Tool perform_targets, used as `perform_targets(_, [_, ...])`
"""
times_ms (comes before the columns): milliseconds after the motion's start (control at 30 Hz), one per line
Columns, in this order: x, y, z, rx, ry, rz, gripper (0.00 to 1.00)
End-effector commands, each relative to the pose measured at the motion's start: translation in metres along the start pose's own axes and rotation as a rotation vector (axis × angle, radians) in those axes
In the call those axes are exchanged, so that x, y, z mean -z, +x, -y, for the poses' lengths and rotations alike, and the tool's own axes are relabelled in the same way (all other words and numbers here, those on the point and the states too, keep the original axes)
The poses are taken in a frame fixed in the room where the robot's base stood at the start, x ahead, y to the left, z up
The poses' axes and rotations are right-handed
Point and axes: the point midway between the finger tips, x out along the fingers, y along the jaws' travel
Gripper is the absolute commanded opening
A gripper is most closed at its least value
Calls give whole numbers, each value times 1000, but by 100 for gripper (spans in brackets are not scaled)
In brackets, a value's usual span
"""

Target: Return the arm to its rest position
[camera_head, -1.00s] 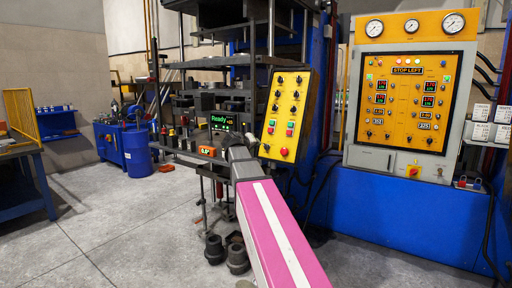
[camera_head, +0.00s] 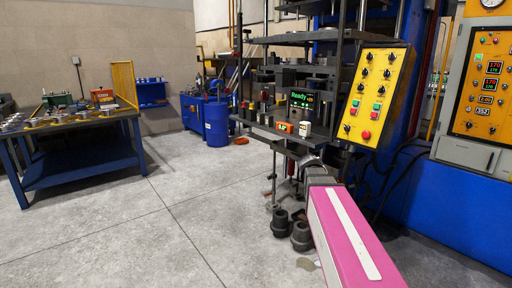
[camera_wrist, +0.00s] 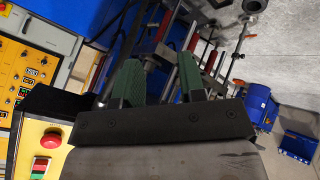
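My arm, with a pink and white link, reaches in from the bottom right of the head view toward the press. My gripper is not clearly visible there, hidden beyond the arm's grey end. In the wrist view my gripper (camera_wrist: 160,68) shows two green-padded fingers with a wide gap between them. It is open and nothing is seen held. The press (camera_head: 330,62) stands beyond the arm, with a small display reading "Ready" (camera_head: 301,99). The yellow button panel (camera_head: 376,95) is close to the right of the arm's far end.
The yellow panel's red button (camera_wrist: 52,139) shows close at the wrist view's lower left. Dark cylindrical parts (camera_head: 301,236) stand on the floor left of the arm. A blue workbench (camera_head: 75,160) is at far left, and a blue barrel (camera_head: 216,124) behind. The floor between is clear.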

Motion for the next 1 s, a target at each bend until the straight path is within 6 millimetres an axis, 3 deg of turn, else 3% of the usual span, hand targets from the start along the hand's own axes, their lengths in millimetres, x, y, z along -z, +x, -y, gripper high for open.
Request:
perform_targets(33, [-26,6,16,41,-6,42,37])
perform_targets(200, [-98,22,64,188,-16,183,37])
perform_targets(500, [-213,24,134,430,-25,408,37])
perform_targets(700, [-250,18,155,516,-23,484,37])
perform_targets(1000, [-254,18,159,530,-24,495,37])
